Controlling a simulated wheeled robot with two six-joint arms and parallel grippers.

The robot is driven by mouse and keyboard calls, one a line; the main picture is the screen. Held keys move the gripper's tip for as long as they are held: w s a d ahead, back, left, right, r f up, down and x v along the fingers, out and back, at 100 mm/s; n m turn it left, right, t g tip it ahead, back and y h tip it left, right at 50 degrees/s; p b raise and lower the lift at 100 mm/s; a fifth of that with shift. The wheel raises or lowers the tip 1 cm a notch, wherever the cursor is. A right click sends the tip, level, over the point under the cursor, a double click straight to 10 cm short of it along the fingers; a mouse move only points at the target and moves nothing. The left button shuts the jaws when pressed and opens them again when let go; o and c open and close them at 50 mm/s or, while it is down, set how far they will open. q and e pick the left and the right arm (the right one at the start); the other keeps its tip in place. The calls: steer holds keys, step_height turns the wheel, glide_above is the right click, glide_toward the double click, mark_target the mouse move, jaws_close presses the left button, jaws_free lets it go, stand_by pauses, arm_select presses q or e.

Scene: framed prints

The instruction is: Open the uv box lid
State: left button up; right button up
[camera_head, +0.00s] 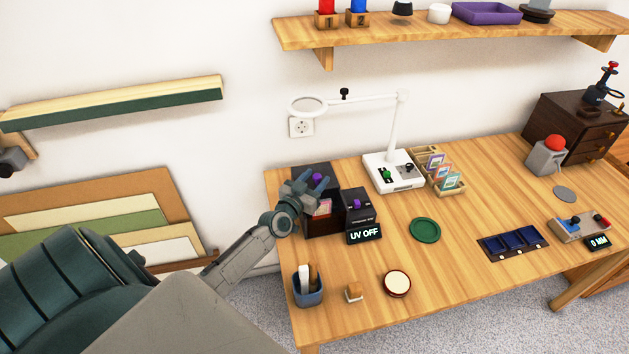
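The dark UV box (323,228) stands at the left back of the wooden table. Its dark lid (310,168) is raised at the back, with a purple knob (317,178) on its face. A pinkish card-like thing (323,207) shows inside the box. A control block (358,207) with another purple knob and a display reading "UV OFF" (364,234) is at the box's right. My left gripper (313,182) is over the box at the lid, its fingers apart on either side of the knob; contact is unclear. My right gripper is not in view.
A white magnifier lamp (393,172) and a card rack (440,170) stand right of the box. A blue cup (308,287), small wooden block (354,293) and round dish (397,283) are in front. A green disc (425,229) lies mid-table. A wall shelf (430,32) hangs above.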

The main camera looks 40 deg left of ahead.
arm_select(q)
steer(key=shift+s, duration=0.25)
steer(key=s+p, duration=0.2)
steer(key=s, duration=0.8)
steer(key=shift+s+d, duration=0.15)
steer(key=shift+d, duration=0.25)
